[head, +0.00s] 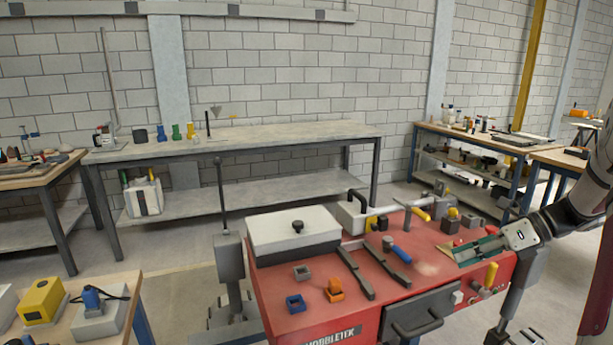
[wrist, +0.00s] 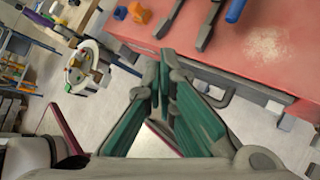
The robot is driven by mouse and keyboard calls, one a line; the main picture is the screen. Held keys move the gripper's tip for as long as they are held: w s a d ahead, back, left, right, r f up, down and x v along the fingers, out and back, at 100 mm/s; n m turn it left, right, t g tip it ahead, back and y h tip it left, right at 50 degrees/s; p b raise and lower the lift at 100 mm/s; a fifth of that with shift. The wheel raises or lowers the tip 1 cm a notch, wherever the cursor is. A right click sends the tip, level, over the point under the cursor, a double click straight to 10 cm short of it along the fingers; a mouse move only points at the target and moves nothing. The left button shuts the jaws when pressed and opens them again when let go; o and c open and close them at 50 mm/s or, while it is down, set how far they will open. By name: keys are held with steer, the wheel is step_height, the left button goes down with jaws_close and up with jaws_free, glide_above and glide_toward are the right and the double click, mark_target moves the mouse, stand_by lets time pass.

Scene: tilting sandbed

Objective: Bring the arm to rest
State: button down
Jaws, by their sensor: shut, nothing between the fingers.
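My arm reaches in from the right edge of the head view. My gripper (head: 460,254) is over or beside the right part of the red bench top (head: 425,262), with its green-padded fingers pointing left. In the wrist view the fingertips (wrist: 161,68) come together with nothing between them. They are near the front edge of the red top, above the floor; I cannot tell the exact height.
The red bench holds a lidded white box (head: 293,232), dark bars (head: 355,273), a blue-handled tool (head: 397,250), an orange block (head: 334,290) and a blue block (head: 296,304). A drawer handle (head: 418,328) juts out in front. A long grey table (head: 270,137) stands behind.

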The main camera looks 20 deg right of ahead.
steer(key=s+a+r+n+g+h+p, duration=0.1)
steer(key=s+a+r+n, duration=0.1)
steer(key=a+r+n, duration=0.4)
steer(key=s+a+r+n+g+h, duration=0.1)
steer(key=s+a+n+g+h, duration=0.15)
steer(key=a, duration=0.45)
steer(key=s+a+r+n+g+h+p, duration=0.1)
steer(key=s+a+r+n, duration=0.1)
steer(key=a+r+n, duration=0.4)
steer(key=s+a+n+t+h+p, duration=0.1)
steer(key=s+a+n+h, duration=0.1)
steer(key=s+a+n, duration=0.3)
steer(key=s+a+n+t+h+p, duration=0.1)
steer(key=s+a+n, duration=0.4)
steer(key=s+n, duration=0.6)
steer(key=shift+s+a+r+n+t+h, duration=0.3)
steer(key=shift+r+n+t+h, duration=0.15)
steer(key=shift+h, duration=0.6)
steer(key=shift+d, duration=0.15)
